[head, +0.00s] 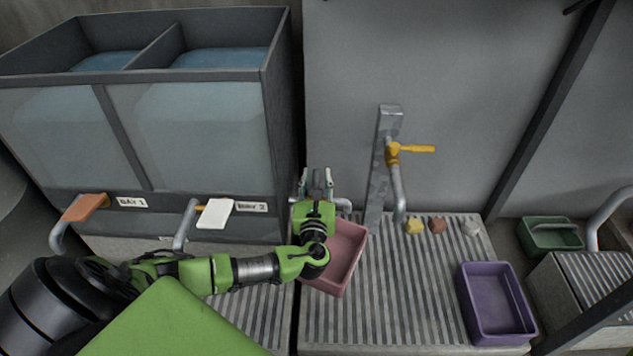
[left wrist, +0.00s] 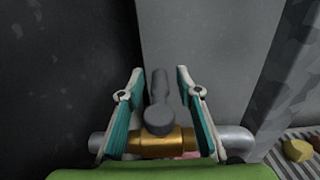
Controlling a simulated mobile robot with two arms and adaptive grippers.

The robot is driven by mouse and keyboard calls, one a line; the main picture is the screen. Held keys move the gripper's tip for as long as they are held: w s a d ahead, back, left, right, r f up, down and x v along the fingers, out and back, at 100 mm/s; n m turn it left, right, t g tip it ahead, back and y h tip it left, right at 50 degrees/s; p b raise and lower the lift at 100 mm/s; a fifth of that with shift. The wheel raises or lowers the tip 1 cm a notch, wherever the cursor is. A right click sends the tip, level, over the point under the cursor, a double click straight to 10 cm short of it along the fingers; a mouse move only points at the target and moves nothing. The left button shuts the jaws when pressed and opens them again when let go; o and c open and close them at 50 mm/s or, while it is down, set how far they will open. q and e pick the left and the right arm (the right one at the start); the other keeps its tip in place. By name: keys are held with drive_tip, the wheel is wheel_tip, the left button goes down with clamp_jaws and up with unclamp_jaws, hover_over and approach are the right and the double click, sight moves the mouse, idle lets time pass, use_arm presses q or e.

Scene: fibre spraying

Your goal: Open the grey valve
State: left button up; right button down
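The grey valve (left wrist: 159,118) has a dark grey lever on a brass body, set in a grey pipe, and shows in the left wrist view. Its lever points up the picture, away from my wrist. My left gripper (left wrist: 160,76) is open, with one teal-lined finger on each side of the lever and a gap on both sides. In the head view my left gripper (head: 317,178) is between the tank and the metal post and hides most of the valve. A bit of pipe (head: 343,203) shows to its right. My right gripper is not in view.
A tank (head: 195,130) with orange (head: 85,207) and white (head: 215,213) handles stands left. A post (head: 381,165) carries a yellow-handled tap (head: 415,149). A pink tray (head: 350,250) sits below my gripper. A purple crate (head: 497,303) and several small lumps (head: 437,225) rest on the ribbed bench.

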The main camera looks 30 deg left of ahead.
use_arm(q)
drive_tip(key=shift+w, duration=0.1)
clamp_jaws()
drive_tip(key=shift+r+m+t+h+p, duration=0.15)
drive_tip(key=shift+m+t+h+p, duration=0.2)
drive_tip(key=shift+h, duration=0.25)
drive_tip(key=shift+w+d+m+t+h, duration=0.2)
drive_tip(key=shift+d+m+t+h, duration=0.1)
drive_tip(key=shift+m+h, duration=0.2)
unclamp_jaws()
drive_tip(key=v, duration=1.2)
drive_tip(key=shift+s, duration=0.1)
